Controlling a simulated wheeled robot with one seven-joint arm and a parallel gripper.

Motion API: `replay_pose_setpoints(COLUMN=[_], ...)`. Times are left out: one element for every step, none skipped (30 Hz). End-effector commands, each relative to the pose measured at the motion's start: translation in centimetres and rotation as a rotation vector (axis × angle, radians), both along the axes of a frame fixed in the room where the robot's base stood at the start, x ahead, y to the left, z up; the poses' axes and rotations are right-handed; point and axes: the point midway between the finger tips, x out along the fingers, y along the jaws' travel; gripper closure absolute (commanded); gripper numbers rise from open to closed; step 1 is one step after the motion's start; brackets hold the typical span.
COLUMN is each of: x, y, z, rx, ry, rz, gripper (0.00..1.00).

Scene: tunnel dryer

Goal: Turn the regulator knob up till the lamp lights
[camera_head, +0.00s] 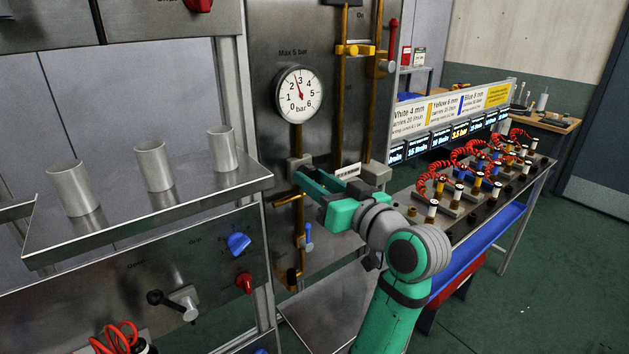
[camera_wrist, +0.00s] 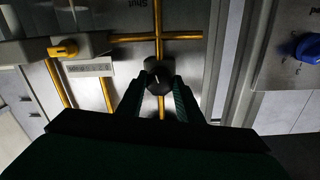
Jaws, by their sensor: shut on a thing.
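The dark round regulator knob (camera_wrist: 158,70) sits on the gold pipework in the wrist view. My gripper (camera_wrist: 159,84) is shut on it, one finger on each side. In the head view my gripper (camera_head: 299,181) reaches left to the steel panel below the gauge, and its fingers hide most of the knob. The round pressure gauge (camera_head: 299,94) above shows its red needle between 2 and 3 bar, under the words "Max 5 bar". I cannot make out a lamp that clearly belongs to the regulator.
A steel shelf (camera_head: 145,215) with three grey cups stands at the left. Below it are a blue knob (camera_head: 238,244) and a red knob (camera_head: 244,283). A yellow valve handle (camera_head: 355,50) is above right. A bench of fittings with red coiled hoses (camera_head: 467,155) stands at the right.

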Motion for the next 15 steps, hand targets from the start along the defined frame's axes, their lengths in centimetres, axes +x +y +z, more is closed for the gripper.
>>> replay_pose_setpoints(x=[-0.02, -0.03, -0.03, -0.04, -0.04, -0.05, -0.05, -0.04, -0.04, -0.04, -0.03, -0.03, -0.03, -0.04, -0.04], y=[0.05, 0.04, 0.03, 0.02, 0.02, 0.02, 0.0, -0.01, -0.03, -0.03, -0.02, -0.01, 0.01, 0.04, 0.13], z=[0.0, 0.0, 0.0, 0.01, 0.0, 0.01, 0.01, 0.0, 0.0, 0.0, 0.0, -0.01, 0.0, -0.01, -0.02], rx=[0.025, 0.044, 0.065, 0.079, 0.092, 0.104, 0.113, 0.118, 0.122, 0.123, 0.124, 0.124, 0.123, 0.123, 0.123], ry=[0.02, 0.033, 0.048, 0.059, 0.068, 0.078, 0.083, 0.087, 0.09, 0.091, 0.091, 0.091, 0.091, 0.091, 0.091], rz=[0.001, 0.001, 0.001, 0.002, 0.001, 0.001, 0.001, 0.001, 0.0, 0.0, 0.0, 0.001, 0.001, 0.001, 0.002], gripper=[0.9, 0.9, 0.9, 0.9, 0.9, 0.9, 0.9, 0.9, 0.9, 0.9, 0.9, 0.9, 0.9, 0.9, 0.9])
